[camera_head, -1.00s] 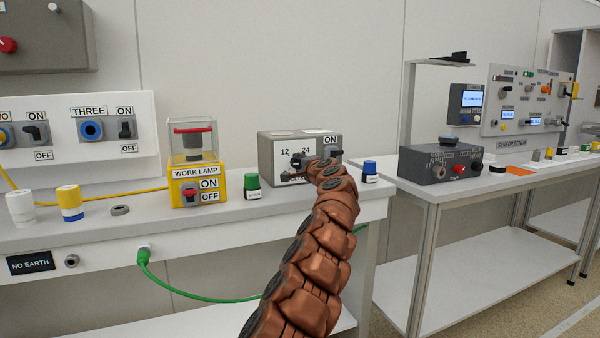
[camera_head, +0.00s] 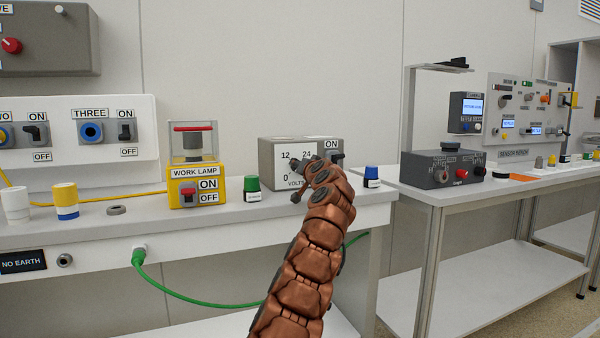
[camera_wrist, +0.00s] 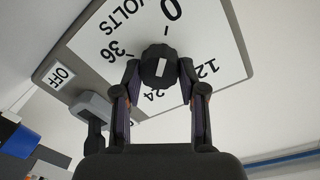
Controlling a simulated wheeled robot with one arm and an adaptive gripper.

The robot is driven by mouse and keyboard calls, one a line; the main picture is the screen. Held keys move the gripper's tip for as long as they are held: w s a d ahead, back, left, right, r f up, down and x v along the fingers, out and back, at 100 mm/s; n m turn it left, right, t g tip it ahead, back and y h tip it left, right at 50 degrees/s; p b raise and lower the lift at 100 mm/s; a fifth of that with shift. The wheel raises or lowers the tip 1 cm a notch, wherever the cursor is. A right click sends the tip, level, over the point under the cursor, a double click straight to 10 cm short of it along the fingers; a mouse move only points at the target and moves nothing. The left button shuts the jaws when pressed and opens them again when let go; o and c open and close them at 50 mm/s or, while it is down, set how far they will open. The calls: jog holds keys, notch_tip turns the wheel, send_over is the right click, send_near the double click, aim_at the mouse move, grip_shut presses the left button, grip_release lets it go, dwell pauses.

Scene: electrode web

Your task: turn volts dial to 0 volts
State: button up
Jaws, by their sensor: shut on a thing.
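The volts dial (camera_wrist: 158,62) is a dark round knob with a white bar on its face, on a white panel marked 0, 12, 24 and 36. The bar lies roughly along the line between 0 and 24; I cannot tell which end is the pointer. My gripper (camera_wrist: 159,72) has a finger on each side of the knob and is shut on it. In the head view the grey volts box (camera_head: 268,160) stands on the bench, with my gripper (camera_head: 298,168) at its front. My arm hides the 36 mark and part of the panel there.
An ON/OFF switch (camera_head: 336,158) sits on the same box, right of the dial. A green-capped bottle (camera_head: 252,188) and a blue-capped one (camera_head: 371,177) stand either side. The yellow work lamp box (camera_head: 194,183) is farther left. A second bench (camera_head: 430,190) stands at right.

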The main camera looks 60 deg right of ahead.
jog(key=shift+w+a+n, duration=0.15)
jog(key=shift+w+n, duration=0.05)
jog(key=shift+n, duration=0.3)
jog(key=o, duration=1.1)
jog(key=shift+o, duration=0.2)
jog(key=shift+s, duration=0.1)
jog(key=shift+v, duration=2.55)
jog(key=shift+s+f, duration=0.1)
jog(key=shift+s, duration=0.2)
jog(key=shift+v, duration=0.95)
